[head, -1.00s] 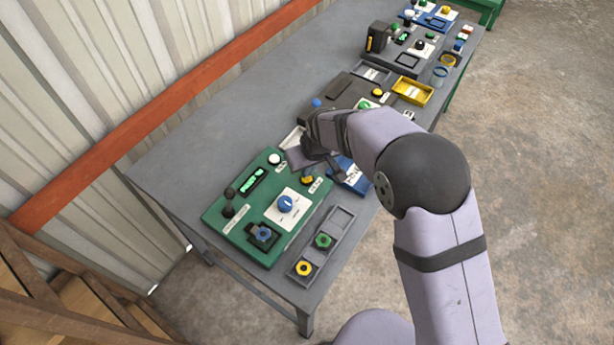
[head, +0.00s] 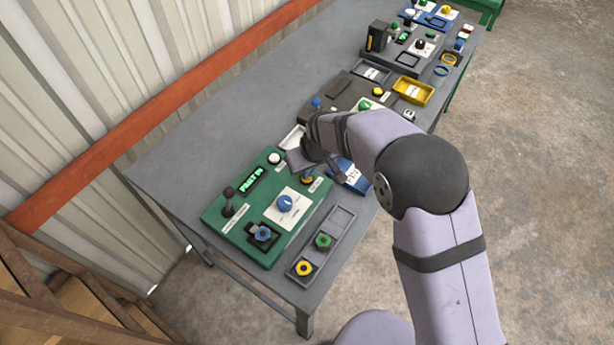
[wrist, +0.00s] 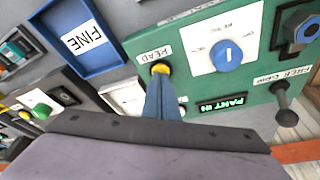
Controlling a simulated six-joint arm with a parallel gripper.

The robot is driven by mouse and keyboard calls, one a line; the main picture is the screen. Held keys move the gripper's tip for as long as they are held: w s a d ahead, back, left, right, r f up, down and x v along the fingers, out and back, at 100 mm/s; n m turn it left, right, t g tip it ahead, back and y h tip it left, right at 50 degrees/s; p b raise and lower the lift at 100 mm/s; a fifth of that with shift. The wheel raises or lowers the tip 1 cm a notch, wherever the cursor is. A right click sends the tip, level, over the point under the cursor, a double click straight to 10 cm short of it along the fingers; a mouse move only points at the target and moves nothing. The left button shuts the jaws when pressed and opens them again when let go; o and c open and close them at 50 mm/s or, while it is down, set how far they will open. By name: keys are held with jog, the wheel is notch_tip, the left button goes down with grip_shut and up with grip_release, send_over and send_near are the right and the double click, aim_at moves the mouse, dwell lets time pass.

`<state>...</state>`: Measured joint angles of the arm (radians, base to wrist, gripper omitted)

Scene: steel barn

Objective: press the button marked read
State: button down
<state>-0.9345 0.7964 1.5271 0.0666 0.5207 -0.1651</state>
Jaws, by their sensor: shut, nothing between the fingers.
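The yellow button (wrist: 161,68) sits beside a label reading READ (wrist: 154,53) on the green panel (wrist: 185,50). It also shows in the head view (head: 306,181), just below my gripper. My gripper (wrist: 161,78) is shut and empty, with its fingertips right at the yellow button and partly covering it. I cannot tell whether the tips touch it or press it. The panel's display (wrist: 222,103) reads PART IN in green letters.
The green panel also bears a blue dial (wrist: 226,55), a black lever (wrist: 285,105) and a blue knob (head: 263,233). A blue tray labelled FINE (wrist: 111,64) lies beside it. The table's left rear is clear.

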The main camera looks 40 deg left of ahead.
jog(key=shift+r, duration=0.1)
dwell(0.3)
notch_tip(320, 180, up, 7)
jog(key=p, duration=0.5)
dwell(0.4)
jog(key=shift+r, duration=0.1)
dwell(0.6)
